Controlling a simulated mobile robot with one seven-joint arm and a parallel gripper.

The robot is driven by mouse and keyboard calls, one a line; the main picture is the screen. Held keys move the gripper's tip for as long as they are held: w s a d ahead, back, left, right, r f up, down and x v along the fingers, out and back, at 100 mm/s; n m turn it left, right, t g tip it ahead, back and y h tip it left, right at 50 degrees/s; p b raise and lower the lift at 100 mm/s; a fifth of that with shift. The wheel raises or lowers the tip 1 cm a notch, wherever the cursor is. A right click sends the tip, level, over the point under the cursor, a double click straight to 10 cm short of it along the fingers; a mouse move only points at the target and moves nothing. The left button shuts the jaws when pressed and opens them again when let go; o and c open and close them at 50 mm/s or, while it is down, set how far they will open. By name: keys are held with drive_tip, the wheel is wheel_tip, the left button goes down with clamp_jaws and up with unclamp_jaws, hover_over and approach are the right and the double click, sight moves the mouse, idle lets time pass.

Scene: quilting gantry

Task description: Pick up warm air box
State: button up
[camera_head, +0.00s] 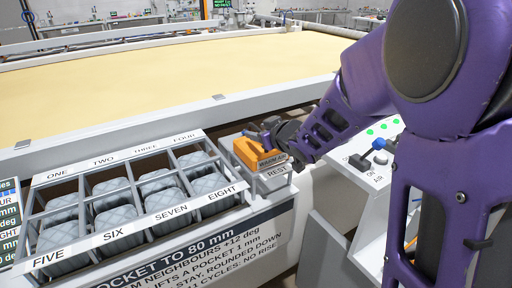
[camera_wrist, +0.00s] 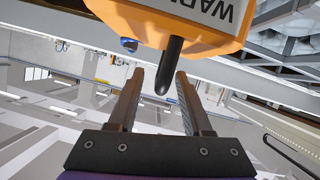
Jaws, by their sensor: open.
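The orange warm air box (camera_head: 258,153) sits on a pale stand (camera_head: 275,180) labelled REST, beside the pocket tray. In the wrist view the box (camera_wrist: 205,25) fills the top, with part of its "WARM" label showing. A dark rounded peg (camera_wrist: 168,70) sticks out from it towards me. My gripper (camera_wrist: 159,80) is open, its two fingers apart, with the peg's end between or just in front of the fingertips. I cannot tell whether either finger touches it. In the head view my gripper (camera_head: 278,132) is at the box's right side, its fingers partly hidden.
The tray (camera_head: 130,222) at left has compartments labelled ONE to EIGHT, holding grey quilted pockets. A large yellow quilting bed (camera_head: 150,85) lies behind, with a pale rail along its front. A panel (camera_head: 370,165) with green lights and a blue knob is at right, partly behind my arm.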

clamp_jaws()
idle(0.3)
idle(1.2)
